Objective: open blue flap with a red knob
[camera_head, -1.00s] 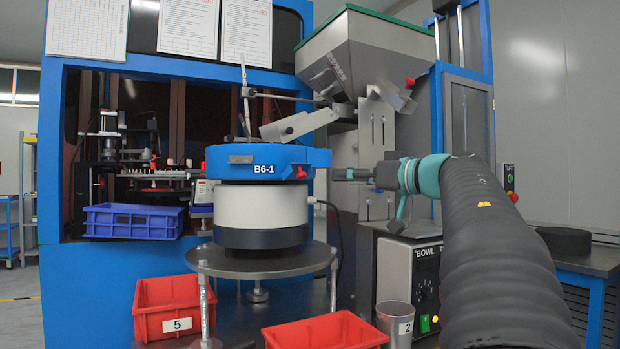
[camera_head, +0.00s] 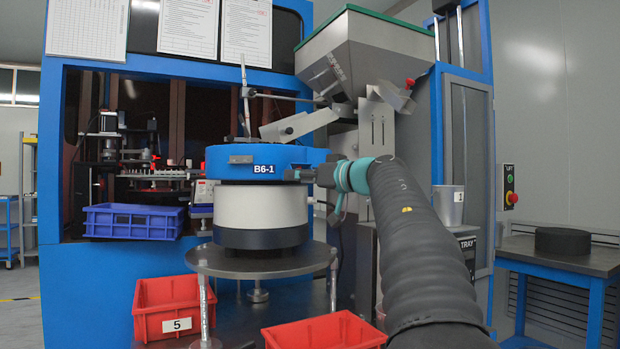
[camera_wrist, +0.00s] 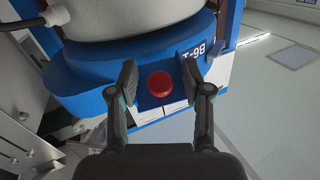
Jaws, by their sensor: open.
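A round blue ring housing labelled B6-1 (camera_head: 265,158) sits on top of a white and dark drum. In the wrist view a red knob (camera_wrist: 160,83) stands out from a small blue flap (camera_wrist: 146,101) on the blue housing's side. My gripper (camera_wrist: 160,79) is open, with one finger on each side of the knob. Gaps show between the knob and both fingers, so it is not gripped. In the head view my gripper (camera_head: 299,174) is at the right front of the blue housing and hides the knob. The flap looks closed.
The drum stands on a round metal table (camera_head: 262,262). Red bins stand at the front, one labelled 5 (camera_head: 172,308). A blue crate (camera_head: 132,221) is at the left. A hopper (camera_head: 365,55) and metal chute rise above the housing. A metal cup (camera_head: 451,206) stands at the right.

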